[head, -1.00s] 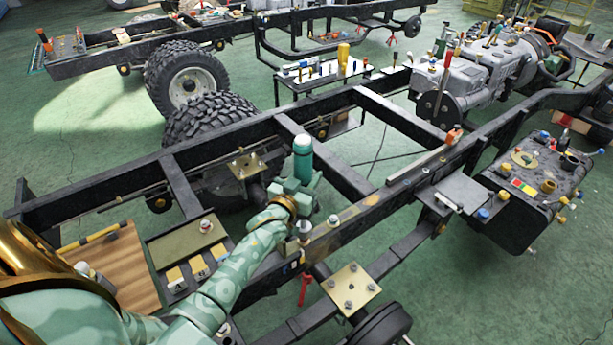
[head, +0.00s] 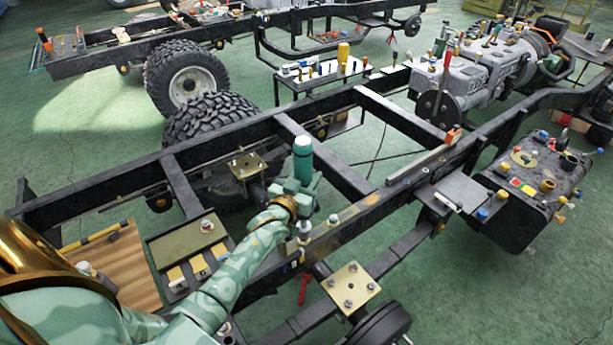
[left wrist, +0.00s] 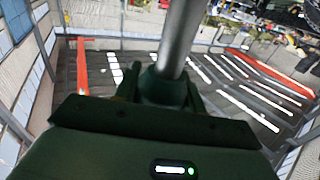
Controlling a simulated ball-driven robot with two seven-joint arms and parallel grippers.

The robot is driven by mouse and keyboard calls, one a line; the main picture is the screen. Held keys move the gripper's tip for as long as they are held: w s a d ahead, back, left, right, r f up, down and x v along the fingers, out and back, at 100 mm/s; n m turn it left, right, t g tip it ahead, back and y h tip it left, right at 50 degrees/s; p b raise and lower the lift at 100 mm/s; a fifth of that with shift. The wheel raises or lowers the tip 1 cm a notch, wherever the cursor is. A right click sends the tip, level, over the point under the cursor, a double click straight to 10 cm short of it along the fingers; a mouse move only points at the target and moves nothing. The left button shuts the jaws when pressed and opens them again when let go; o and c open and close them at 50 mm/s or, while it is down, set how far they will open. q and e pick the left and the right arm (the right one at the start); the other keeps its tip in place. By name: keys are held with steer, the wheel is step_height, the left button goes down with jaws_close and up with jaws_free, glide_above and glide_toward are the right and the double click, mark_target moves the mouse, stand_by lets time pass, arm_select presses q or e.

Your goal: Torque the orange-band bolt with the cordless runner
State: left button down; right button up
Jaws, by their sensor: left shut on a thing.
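The cordless runner (head: 303,160) is a green tool standing upright above the near chassis rail. My left gripper (head: 296,192) is shut on it, with my arm coming in from the lower left. In the left wrist view, my gripper (left wrist: 163,88) is shut around the base of a grey metal shaft. Below the runner, a pale bolt-like part (head: 304,229) stands on the rail; I cannot tell whether the runner touches it. Another pale bolt (head: 333,220) stands just to its right. I cannot make out an orange band on either. My right gripper is not in view.
The dark chassis rail (head: 375,208) runs diagonally beside the runner. A tray with lettered blocks (head: 175,282) and a wooden board (head: 128,262) lie at left. A brass plate with studs (head: 351,287) is below. A cluttered dark box (head: 530,190) is at right.

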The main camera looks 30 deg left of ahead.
arm_select(q)
steer(key=shift+f+b, duration=1.15)
steer(key=shift+f, duration=0.5)
stand_by(2.3)
steer(key=shift+s+d+f, duration=0.1)
steer(key=shift+f, duration=0.15)
stand_by(0.7)
steer(key=shift+r+p, duration=0.1)
steer(key=shift+p, duration=0.4)
stand_by(0.7)
steer(key=shift+r, duration=0.1)
steer(key=shift+r+p, duration=1.55)
steer(key=shift+r, duration=0.15)
